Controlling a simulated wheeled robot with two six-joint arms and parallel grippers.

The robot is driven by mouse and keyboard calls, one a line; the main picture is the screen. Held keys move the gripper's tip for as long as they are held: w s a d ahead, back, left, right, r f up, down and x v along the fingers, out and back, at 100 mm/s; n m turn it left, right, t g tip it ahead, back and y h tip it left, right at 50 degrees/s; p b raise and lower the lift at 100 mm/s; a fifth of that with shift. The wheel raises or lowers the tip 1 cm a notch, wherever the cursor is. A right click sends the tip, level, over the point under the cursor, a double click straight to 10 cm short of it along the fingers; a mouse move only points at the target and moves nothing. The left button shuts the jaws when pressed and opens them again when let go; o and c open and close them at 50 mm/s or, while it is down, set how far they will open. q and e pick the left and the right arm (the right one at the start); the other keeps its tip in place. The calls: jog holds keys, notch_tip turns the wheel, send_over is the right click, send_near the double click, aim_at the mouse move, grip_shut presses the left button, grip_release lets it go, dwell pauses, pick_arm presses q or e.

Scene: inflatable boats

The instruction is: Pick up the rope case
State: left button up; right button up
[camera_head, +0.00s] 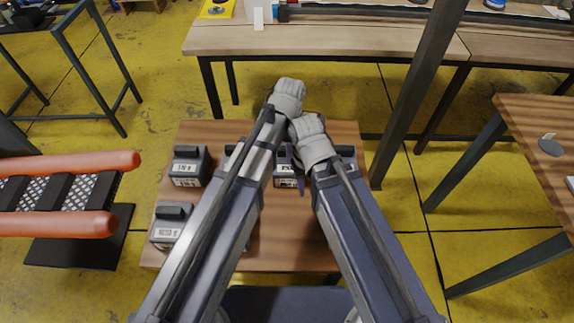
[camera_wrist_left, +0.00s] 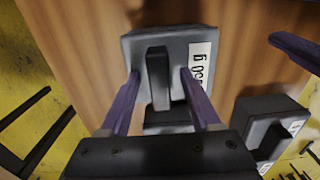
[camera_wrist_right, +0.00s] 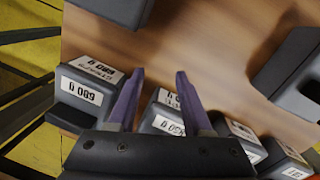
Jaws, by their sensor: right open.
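Several dark grey cases with top handles and white labels sit on a wooden table; I cannot tell which is the rope case. In the left wrist view, one case (camera_wrist_left: 140,50) lies under my left gripper (camera_wrist_left: 159,75). Its open fingers are on either side of the black handle, with gaps visible. In the head view, my left gripper (camera_head: 294,168) is over a case (camera_head: 287,182) near the table's middle, partly hidden by my arms. My right gripper (camera_wrist_right: 157,76) is open and empty, with a labelled case (camera_wrist_right: 90,92) left of its fingers.
Other cases stand at the table's left, one at the back (camera_head: 188,168) and one at the front (camera_head: 168,228). The wooden table (camera_head: 290,258) has bare surface in front. A dark post (camera_head: 415,95) rises right of it. A workbench (camera_head: 330,40) stands behind.

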pick_arm(q)
grip_shut()
dwell(1.2)
